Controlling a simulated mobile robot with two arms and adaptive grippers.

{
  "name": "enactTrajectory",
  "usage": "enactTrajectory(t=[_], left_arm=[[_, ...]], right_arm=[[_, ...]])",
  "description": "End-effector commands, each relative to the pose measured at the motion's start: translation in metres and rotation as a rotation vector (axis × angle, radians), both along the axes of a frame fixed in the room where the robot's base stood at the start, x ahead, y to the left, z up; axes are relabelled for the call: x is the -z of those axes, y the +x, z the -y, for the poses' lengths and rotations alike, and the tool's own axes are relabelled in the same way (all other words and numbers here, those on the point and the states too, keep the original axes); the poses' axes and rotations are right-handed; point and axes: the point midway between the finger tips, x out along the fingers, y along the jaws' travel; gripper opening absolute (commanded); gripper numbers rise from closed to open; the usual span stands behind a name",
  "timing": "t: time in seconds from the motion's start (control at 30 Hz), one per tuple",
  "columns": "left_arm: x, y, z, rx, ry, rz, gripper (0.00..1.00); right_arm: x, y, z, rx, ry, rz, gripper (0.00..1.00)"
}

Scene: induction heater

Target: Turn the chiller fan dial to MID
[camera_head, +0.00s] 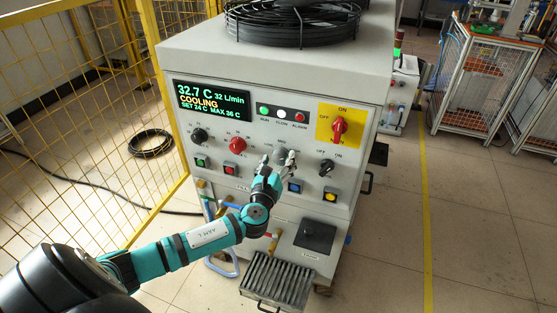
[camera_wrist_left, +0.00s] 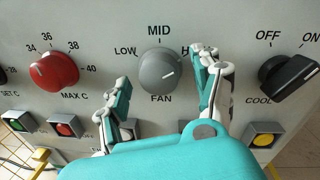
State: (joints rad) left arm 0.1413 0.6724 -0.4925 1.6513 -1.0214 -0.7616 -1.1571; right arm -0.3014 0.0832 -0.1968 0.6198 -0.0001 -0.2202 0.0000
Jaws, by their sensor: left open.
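The grey fan dial (camera_wrist_left: 160,68) is on the chiller's front panel, under the MID label and between LOW and a partly hidden label starting with H. Its white mark lies right of centre and slants up to the right, away from MID. My left gripper (camera_wrist_left: 162,88) is open, one finger at the dial's lower left and the other at its right. I cannot tell whether either finger touches it. In the head view my left gripper (camera_head: 278,160) is in front of the panel, at the dial (camera_head: 282,154). My right gripper is not in view.
The red MAX C dial (camera_wrist_left: 54,70) is left of the fan dial, and the black COOL switch (camera_wrist_left: 288,75) is right. Lit push buttons sit below, including a yellow one (camera_wrist_left: 264,139). A yellow mesh fence (camera_head: 80,110) stands at left.

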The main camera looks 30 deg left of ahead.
Motion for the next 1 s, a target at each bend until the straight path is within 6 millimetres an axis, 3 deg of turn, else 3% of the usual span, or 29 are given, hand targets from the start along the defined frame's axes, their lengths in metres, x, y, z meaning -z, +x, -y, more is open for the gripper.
enactTrajectory(t=[0.37, 0.8, 1.0], left_arm=[[0.0000, 0.0059, -0.0021, 0.000, 0.000, 0.000, 0.66], [0.0001, 0.0056, -0.0021, 0.000, 0.000, 0.000, 0.11], [0.0005, 0.0055, -0.0021, 0.000, -0.015, 0.003, 0.11]], right_arm=[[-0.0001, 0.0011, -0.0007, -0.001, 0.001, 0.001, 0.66], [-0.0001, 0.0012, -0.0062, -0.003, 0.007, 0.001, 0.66], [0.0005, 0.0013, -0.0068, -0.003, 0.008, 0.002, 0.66]])
